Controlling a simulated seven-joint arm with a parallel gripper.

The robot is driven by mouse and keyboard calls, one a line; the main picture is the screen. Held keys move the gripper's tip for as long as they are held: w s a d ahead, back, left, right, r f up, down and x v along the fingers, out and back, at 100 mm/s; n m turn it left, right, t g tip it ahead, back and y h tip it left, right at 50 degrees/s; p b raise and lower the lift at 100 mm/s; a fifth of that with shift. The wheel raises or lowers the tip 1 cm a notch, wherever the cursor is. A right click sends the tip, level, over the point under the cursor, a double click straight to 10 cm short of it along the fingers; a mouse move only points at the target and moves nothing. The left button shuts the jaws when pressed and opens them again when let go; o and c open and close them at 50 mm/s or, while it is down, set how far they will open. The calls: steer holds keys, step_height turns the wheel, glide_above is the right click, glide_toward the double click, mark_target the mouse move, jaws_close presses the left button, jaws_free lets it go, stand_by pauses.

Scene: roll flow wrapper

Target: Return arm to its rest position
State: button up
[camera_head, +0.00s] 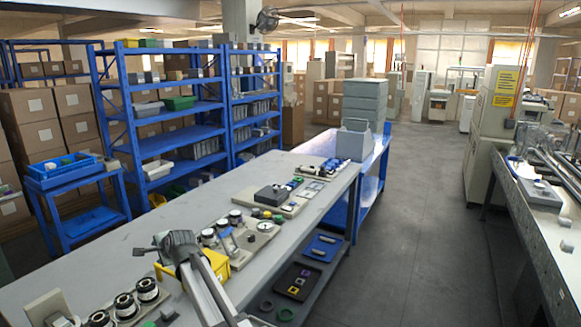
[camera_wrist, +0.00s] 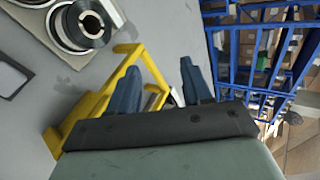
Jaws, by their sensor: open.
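My gripper (camera_head: 148,246) is above the near part of the long grey workbench (camera_head: 110,240) in the head view, with my arm reaching up from the bottom edge. In the wrist view, the two dark fingers of my gripper (camera_wrist: 160,85) stand apart with nothing held between them. A yellow frame (camera_head: 217,264) is close beside my wrist on the bench. It also shows in the wrist view (camera_wrist: 68,112), partly behind the left finger. Its lower part is hidden by my arm in the head view.
Black-and-white rolls (camera_head: 147,289) stand at the bench's near left. Several small parts and a dark box (camera_head: 274,194) lie farther along. Blue shelving (camera_head: 165,143) stands behind the bench. Dark trays (camera_head: 297,281) are on a lower shelf. The floor (camera_head: 415,220) to the right is clear.

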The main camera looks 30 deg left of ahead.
steer(key=w+d+f+m+t+y, duration=0.15)
steer(key=w+d+t, duration=0.25)
steer(key=w+d, duration=0.65)
steer(key=w+d+f+m+t, duration=0.3)
steer(key=w+d, duration=0.4)
steer(key=d, duration=0.7)
steer(key=w+d+f+n+g+h, duration=0.1)
steer(key=d+f+n+g+h, duration=0.4)
steer(key=d+f, duration=2.35)
steer(key=s+d+f+g+h, duration=0.2)
steer(key=s+d+f+h, duration=0.1)
steer(key=s+d+f, duration=0.65)
steer(key=s+d+f+g+h, duration=0.2)
steer(key=s+d+f+h, duration=0.15)
steer(key=d+f, duration=0.6)
steer(key=s+d+n+g, duration=0.1)
steer(key=s+d+g, duration=0.1)
steer(key=s+d, duration=0.4)
steer(key=s+d+f+n+g, duration=0.1)
steer(key=s+d+g, duration=0.2)
steer(key=s, duration=0.9)
steer(key=s+d+f+n+g, duration=0.1)
steer(key=s+d+g, duration=0.1)
steer(key=s+d, duration=0.7)
steer(key=shift+s+d+g+h, duration=0.3)
steer(key=shift+s+d+h, duration=0.05)
steer(key=shift+d+h, duration=0.05)
